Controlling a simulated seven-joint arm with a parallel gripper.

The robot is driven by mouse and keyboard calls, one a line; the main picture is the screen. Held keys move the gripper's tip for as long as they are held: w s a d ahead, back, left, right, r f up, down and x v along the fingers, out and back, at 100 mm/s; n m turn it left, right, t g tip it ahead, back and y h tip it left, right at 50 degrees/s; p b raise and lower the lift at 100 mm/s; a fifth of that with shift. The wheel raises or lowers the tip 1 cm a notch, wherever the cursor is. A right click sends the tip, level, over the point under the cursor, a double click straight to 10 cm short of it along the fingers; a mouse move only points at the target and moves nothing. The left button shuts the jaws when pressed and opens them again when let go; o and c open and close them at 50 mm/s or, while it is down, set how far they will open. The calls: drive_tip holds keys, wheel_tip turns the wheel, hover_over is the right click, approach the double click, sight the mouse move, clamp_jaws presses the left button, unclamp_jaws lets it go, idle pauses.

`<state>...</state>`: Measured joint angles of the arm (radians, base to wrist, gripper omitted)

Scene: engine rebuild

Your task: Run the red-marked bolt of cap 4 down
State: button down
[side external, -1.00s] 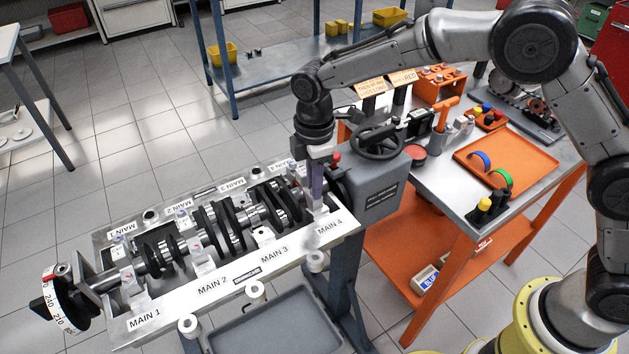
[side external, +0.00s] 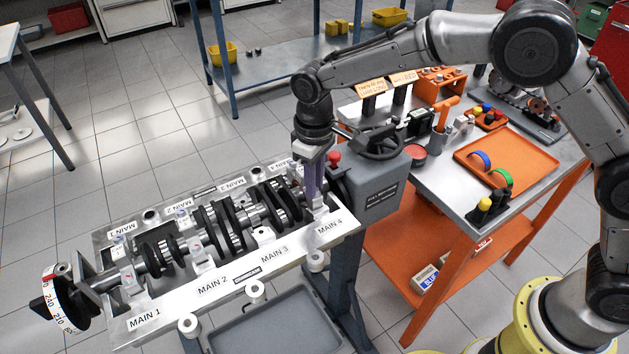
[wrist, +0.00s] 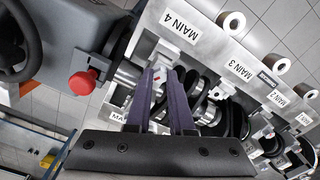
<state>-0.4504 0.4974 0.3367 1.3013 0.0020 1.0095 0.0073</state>
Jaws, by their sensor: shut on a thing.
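My gripper (side external: 316,204) points straight down at the MAIN 4 end of the engine block (side external: 240,285). Its purple fingers are closed on the bolt of cap 4, which they mostly hide. In the wrist view my gripper (wrist: 163,74) reaches over the pale metal cap 4 (wrist: 128,72), and a small red mark (wrist: 157,82) shows between the fingers. How far the bolt sits in its hole cannot be told. The MAIN 4 label (side external: 330,227) lies beside the cap.
The dark crankshaft (side external: 208,228) runs along the block towards MAIN 1. The grey stand housing (side external: 375,190), with a handwheel (side external: 380,142) and red knob (side external: 334,158), stands close to the gripper. An orange tray (side external: 515,157) lies on the bench at right.

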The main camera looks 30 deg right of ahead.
drive_tip(key=m, duration=0.5)
drive_tip(key=shift+w+r+m, duration=0.1)
drive_tip(key=shift+r+m, duration=0.2)
drive_tip(key=shift+r, duration=0.05)
drive_tip(key=m, duration=0.5)
idle(0.3)
drive_tip(key=c, duration=0.9)
unclamp_jaws()
drive_tip(key=shift+o, duration=0.6)
drive_tip(key=shift+f, duration=0.2)
wheel_tip(320, 180, up, 14)
